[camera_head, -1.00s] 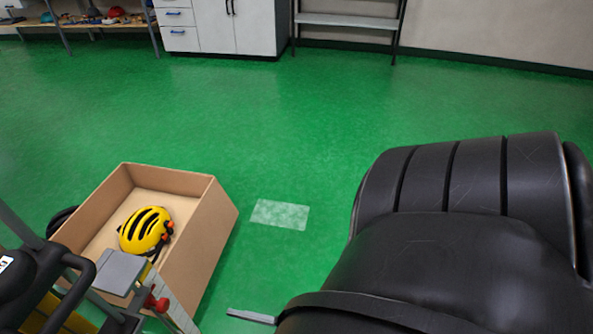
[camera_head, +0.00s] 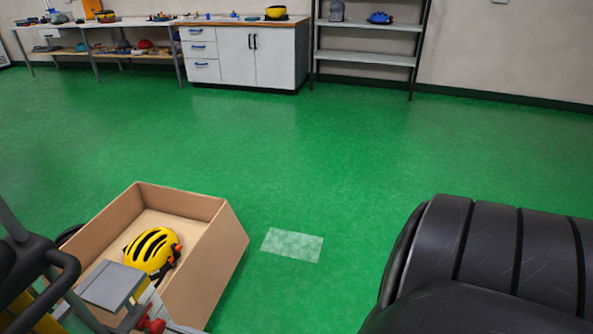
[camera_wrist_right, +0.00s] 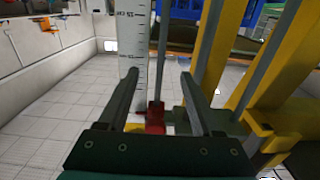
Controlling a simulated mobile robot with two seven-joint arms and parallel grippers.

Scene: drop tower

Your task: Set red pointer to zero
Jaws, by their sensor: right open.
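The red pointer (camera_head: 152,326) shows at the lower left of the head view, beside the drop tower's grey block (camera_head: 112,284). In the right wrist view the red pointer (camera_wrist_right: 156,118) sits low on a grey rod, beside an upright white scale (camera_wrist_right: 132,50) with black marks. My right gripper (camera_wrist_right: 158,73) is open. Its two fingers appear on either side of the pointer in that view, with no visible contact. I cannot tell how far ahead the pointer is or which mark it meets. My left gripper is not in view.
A cardboard box (camera_head: 216,262) with a yellow helmet (camera_head: 152,250) stands on the green floor beside the tower. Yellow tower posts (camera_wrist_right: 262,60) rise right of the pointer. My black arm fills the head view's lower right.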

